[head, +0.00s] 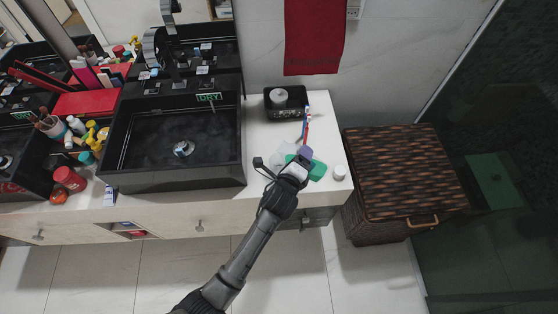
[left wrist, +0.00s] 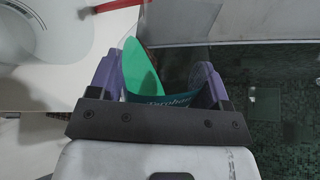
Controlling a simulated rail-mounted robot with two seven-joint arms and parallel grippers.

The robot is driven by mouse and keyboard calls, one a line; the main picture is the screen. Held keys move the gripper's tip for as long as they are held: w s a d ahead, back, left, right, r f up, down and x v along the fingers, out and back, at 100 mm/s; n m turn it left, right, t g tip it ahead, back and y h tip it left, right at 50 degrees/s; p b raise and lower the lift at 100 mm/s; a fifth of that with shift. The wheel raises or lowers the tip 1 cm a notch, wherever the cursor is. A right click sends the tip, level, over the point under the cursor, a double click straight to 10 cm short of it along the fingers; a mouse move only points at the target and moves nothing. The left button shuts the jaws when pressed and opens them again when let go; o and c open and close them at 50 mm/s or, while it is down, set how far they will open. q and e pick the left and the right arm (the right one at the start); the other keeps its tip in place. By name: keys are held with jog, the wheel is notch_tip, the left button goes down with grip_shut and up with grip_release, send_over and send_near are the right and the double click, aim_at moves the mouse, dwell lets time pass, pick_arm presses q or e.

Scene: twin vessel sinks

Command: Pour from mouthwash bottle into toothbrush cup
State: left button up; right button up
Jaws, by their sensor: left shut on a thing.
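My left gripper (head: 302,158) is over the right end of the white counter, its purple fingers shut on the green mouthwash bottle (head: 318,171). In the left wrist view, the bottle (left wrist: 142,70), with a dark teal label, sits between the two fingers (left wrist: 165,85). My gripper hides part of the bottle, and I cannot tell its exact tilt. A pale, see-through shape that looks like the toothbrush cup (head: 284,150) is just left of the gripper. A red and blue toothbrush (head: 306,124) shows behind the gripper. My right gripper is not in view.
A small white round item (head: 340,172) stands near the counter's right edge. The black sink (head: 175,135) is left, and a woven hamper (head: 400,180) is right.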

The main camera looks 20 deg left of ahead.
pick_arm(q)
jog(key=shift+w+d, duration=0.1)
dwell(0.6)
jog(key=shift+n+b, duration=0.3)
jog(key=shift+f, duration=0.1)
dwell(0.5)
jog(key=shift+d+n, duration=0.1)
jog(key=shift+n, duration=0.2)
jog(key=shift+f+h, duration=0.1)
jog(key=shift+h, duration=0.3)
dwell(0.5)
jog(key=shift+n+p, duration=0.4)
jog(key=shift+p, duration=0.05)
jog(key=shift+f, duration=0.1)
dwell(0.8)
jog(key=shift+n+p, duration=0.3)
jog(key=shift+p, duration=0.15)
dwell(0.3)
jog(key=shift+f, duration=0.1)
dwell(1.1)
